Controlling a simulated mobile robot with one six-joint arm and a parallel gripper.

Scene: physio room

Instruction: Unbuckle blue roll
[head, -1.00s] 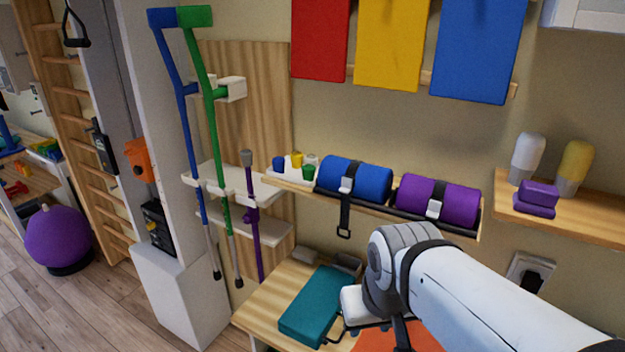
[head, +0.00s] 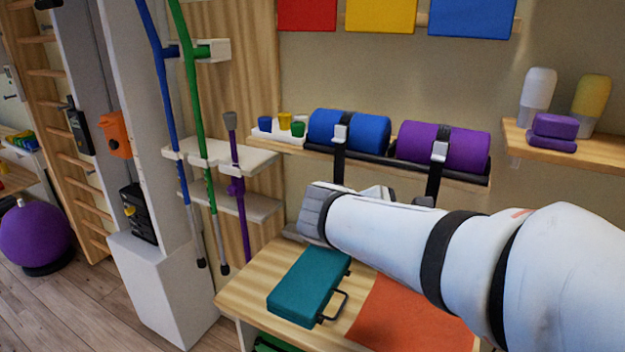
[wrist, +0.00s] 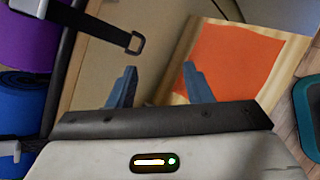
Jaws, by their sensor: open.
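The blue roll (head: 365,132) lies on the wall shelf, with a dark strap (head: 340,165) and a pale buckle (head: 340,134) at its front. The strap hangs down and its lower end is hidden behind my arm. In the wrist view the blue roll (wrist: 22,108) is at the left edge, partly cut off. My gripper (wrist: 160,88) is open and empty, its two blue fingers apart from the roll. A hanging strap with a dark end loop (wrist: 136,43) shows beyond the fingers, beside the purple roll. In the head view my arm hides the fingers.
The purple roll (head: 470,150) lies right of the blue one, with its own strap and buckle (head: 439,151). Small cups (head: 284,122) stand to the left. Below are a wooden table (head: 245,290), a teal case (head: 305,285) and an orange mat (head: 405,315). Crutches (head: 195,100) stand left.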

